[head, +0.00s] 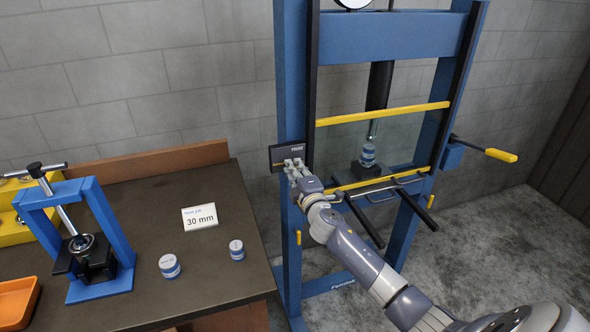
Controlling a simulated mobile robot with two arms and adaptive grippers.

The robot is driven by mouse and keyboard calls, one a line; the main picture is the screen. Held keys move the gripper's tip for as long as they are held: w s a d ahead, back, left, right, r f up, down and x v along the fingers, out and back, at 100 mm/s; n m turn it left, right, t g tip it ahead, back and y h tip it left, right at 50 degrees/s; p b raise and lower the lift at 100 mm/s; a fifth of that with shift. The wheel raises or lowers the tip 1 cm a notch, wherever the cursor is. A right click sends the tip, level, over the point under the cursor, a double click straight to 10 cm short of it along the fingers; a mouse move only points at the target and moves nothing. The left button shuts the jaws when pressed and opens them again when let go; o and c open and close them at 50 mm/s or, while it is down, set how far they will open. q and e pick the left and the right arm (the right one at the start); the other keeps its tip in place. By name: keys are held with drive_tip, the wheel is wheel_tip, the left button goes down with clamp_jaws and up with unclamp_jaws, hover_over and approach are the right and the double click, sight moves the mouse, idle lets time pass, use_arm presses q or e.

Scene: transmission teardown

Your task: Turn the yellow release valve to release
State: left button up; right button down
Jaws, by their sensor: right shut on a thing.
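A blue shop press frame (400,35) stands at the centre right against the wall. A dark panel (277,155) with small white lettering sits on its left column. My right gripper (294,166) reaches up from the lower right and is at this panel. It is shut on a small part there, seemingly the yellow release valve; the fingers hide the valve, so its turn position cannot be told. My left gripper is not in view.
A yellow-gripped lever (501,155) sticks out from the press's right side. Yellow bars (384,114) cross its front. A small blue-banded cylinder (367,153) stands inside. The dark workbench (235,292) at left carries a blue hand press (105,288), two small cylinders (170,265) and a "30 mm" card (199,217).

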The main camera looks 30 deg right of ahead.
drive_tip(key=shift+f+n, duration=0.15)
drive_tip(key=shift+n, duration=0.35)
drive_tip(key=c, duration=1.6)
unclamp_jaws()
drive_tip(key=shift+c, duration=0.2)
drive_tip(key=v, duration=1.2)
